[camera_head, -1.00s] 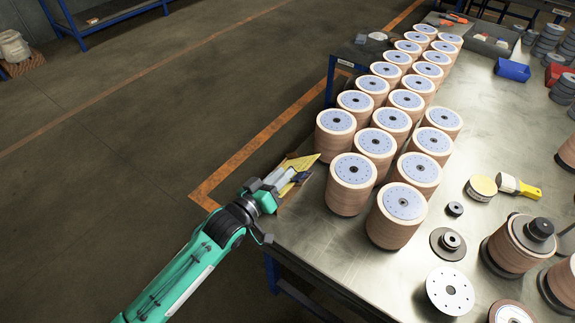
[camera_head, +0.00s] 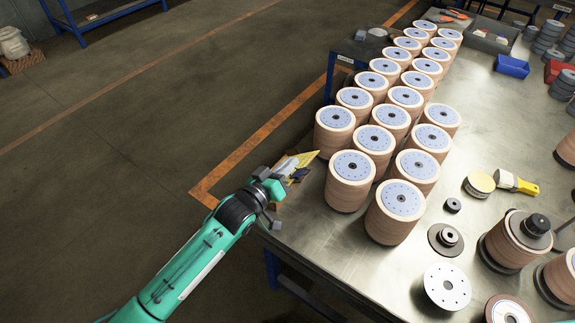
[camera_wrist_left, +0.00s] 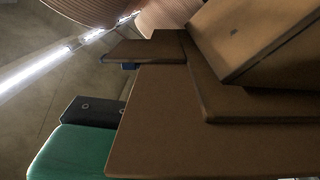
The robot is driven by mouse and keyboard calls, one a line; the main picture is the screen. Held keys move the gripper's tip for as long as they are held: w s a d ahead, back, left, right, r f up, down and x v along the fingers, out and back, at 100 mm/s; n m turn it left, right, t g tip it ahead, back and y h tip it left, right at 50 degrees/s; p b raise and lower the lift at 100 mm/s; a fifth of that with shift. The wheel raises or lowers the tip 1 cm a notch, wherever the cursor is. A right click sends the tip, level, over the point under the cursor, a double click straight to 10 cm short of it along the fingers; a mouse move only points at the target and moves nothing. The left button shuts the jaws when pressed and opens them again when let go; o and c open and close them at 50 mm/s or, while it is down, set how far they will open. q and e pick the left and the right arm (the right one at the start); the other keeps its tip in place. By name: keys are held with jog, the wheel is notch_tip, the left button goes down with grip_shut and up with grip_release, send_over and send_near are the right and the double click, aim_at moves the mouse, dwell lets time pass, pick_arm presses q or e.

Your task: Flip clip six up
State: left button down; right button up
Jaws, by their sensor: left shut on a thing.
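My left gripper (camera_head: 274,187) is at the table's left edge, beside the near end of the disc stacks. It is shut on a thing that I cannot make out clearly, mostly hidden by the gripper. Just past it are a yellow flat piece (camera_head: 307,157) and a brown cardboard-like piece (camera_head: 284,196). In the left wrist view, brown flat boards (camera_wrist_left: 150,130) fill the right side, close to the green and black gripper part (camera_wrist_left: 75,150). I cannot pick out a clip numbered six. My right gripper is not in view.
Two rows of tall flap disc stacks (camera_head: 350,168) stand close to the right of my left gripper. A yellow-handled brush (camera_head: 518,184), a loose disc (camera_head: 447,288) and a blue bin (camera_head: 512,66) are further right. Open floor lies to the left.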

aim_at(302, 175)
pick_arm(q)
jog(key=m, duration=0.1)
jog(key=r+m+p, duration=0.1)
jog(key=m+p, duration=0.1)
jog(key=m, duration=0.1)
jog(key=shift+s+r, duration=0.1)
jog(key=shift+r, duration=0.15)
jog(key=m, duration=0.1)
jog(key=r+m+p, duration=0.1)
jog(key=m, duration=0.1)
jog(key=d+m+p, duration=0.1)
jog(key=m, duration=0.1)
jog(key=shift+s+r+y, duration=0.3)
jog(key=m, duration=0.1)
jog(key=m+p, duration=0.1)
jog(key=m, duration=0.1)
jog(key=d+m, duration=0.1)
jog(key=shift+s+d+r+m, duration=0.1)
jog(key=shift+s+r+m, duration=0.2)
jog(key=shift+s+r, duration=0.1)
jog(key=shift+s+d+r+m+p, duration=0.15)
jog(key=shift+d+m+p, duration=0.1)
jog(key=shift+m, duration=0.55)
jog(key=shift+s+d+f+m+p, duration=0.1)
jog(key=shift+s+d+m, duration=0.1)
jog(key=shift+m, duration=0.6)
jog(key=shift+s+d+r+m+p, duration=0.15)
jog(key=shift+d+m+p, duration=0.1)
jog(key=shift+m, duration=0.55)
